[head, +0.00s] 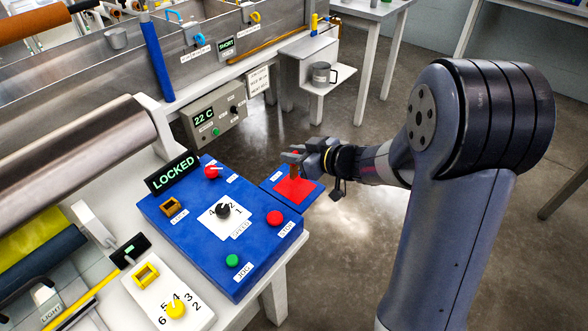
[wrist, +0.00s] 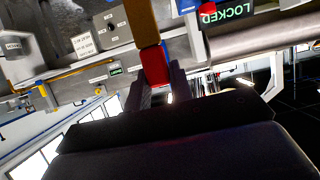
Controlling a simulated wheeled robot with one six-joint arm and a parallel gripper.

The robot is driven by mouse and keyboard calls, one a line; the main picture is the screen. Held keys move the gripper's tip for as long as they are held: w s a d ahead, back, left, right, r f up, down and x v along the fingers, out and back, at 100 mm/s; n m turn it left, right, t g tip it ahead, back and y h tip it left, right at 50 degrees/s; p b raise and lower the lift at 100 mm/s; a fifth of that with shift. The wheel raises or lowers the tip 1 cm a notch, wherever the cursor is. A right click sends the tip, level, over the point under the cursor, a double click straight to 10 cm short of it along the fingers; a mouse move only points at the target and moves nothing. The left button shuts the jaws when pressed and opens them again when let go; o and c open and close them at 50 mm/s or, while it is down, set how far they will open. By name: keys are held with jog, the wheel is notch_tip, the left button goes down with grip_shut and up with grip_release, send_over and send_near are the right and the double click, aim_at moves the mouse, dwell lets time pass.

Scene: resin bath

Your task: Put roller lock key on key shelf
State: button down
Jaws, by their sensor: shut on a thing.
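The roller lock key shows as a red piece (wrist: 155,66) between my fingers in the wrist view, with a brown part (wrist: 140,22) reaching away from it. In the head view the key (head: 294,164) is small and partly hidden by the fingers. My gripper (head: 297,152) is shut on it. The small blue key shelf (head: 313,197) with a red square on top juts from the right side of the blue control panel. The key is upright over the red square. I cannot tell whether its lower end touches the shelf.
The blue panel (head: 181,232) carries a red knob, a dial, red and green buttons and a brown socket. A LOCKED sign (head: 172,172) stands at its back edge. A metal roller (head: 80,165) lies left. A grey mug (head: 322,74) sits on a white ledge behind. Floor right of the shelf is clear.

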aim_at(295, 178)
jog(key=shift+f+b, duration=0.5)
jog(key=shift+f, duration=1.4)
jog(key=shift+f, duration=0.15)
jog(key=c, duration=1.3)
grip_release()
jog(key=shift+o, duration=0.2)
jog(key=shift+r, duration=0.2)
jog(key=shift+s+d+r, duration=0.15)
jog(key=shift+s+d, duration=0.05)
jog(key=shift+d, duration=0.05)
jog(key=p+v, duration=0.1)
jog(key=v, duration=1)
jog(key=shift+s+p, duration=0.15)
jog(key=shift+p, duration=0.25)
